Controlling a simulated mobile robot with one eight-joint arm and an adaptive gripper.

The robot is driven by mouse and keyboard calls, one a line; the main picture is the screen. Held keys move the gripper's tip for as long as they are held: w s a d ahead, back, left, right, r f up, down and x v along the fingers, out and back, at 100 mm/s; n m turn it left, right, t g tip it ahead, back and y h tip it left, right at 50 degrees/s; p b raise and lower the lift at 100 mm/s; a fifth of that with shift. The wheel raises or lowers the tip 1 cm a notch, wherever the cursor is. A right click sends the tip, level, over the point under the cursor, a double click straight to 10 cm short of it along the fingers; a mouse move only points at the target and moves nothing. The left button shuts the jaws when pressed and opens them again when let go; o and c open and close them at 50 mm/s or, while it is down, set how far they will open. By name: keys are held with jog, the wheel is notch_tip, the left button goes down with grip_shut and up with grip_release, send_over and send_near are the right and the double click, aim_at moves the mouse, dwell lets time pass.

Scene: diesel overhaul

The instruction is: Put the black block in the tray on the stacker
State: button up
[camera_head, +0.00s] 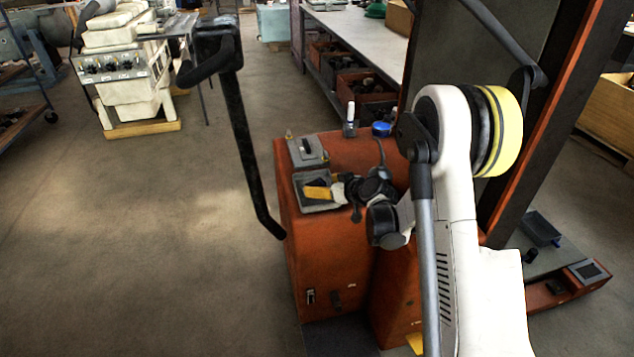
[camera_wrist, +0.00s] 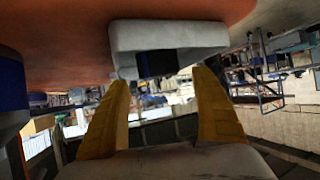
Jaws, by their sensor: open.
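The grey tray (camera_head: 312,206) sits on top of the orange stacker (camera_head: 335,255), near its left edge. My gripper (camera_head: 318,192) reaches in from the right, its yellow fingers low over the tray. In the tilted wrist view the tray (camera_wrist: 185,36) is a pale wall beyond the fingertips. The black block (camera_wrist: 156,65) shows at the tray's opening, seemingly inside it; whether it rests on the bottom cannot be told. My gripper (camera_wrist: 163,78) is open, its fingers spread to either side of the block with visible gaps.
A grey box (camera_head: 306,152) with a dark part on top stands just behind the tray. A white-capped bottle (camera_head: 349,122) and a blue-topped jar (camera_head: 382,129) stand at the back of the stacker. Its black handle (camera_head: 245,150) rises at left. The floor left of it is clear.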

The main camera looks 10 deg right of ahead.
jog(key=p+v, duration=0.2)
jog(key=v, duration=0.6)
jog(key=s+a+r+m+g+h, duration=0.1)
jog(key=s+a+r, duration=0.2)
jog(key=s+r, duration=0.4)
jog(key=s+a+r+m+g+h, duration=0.1)
jog(key=s+a+r+g, duration=0.1)
jog(key=s+r, duration=0.5)
jog(key=s+r+m+g+h, duration=0.1)
jog(key=s+m+h, duration=0.1)
jog(key=s, duration=1.6)
jog(key=shift+s+d+r+h, duration=0.15)
jog(key=shift+s+d+h, duration=0.2)
jog(key=shift+d+h, duration=0.05)
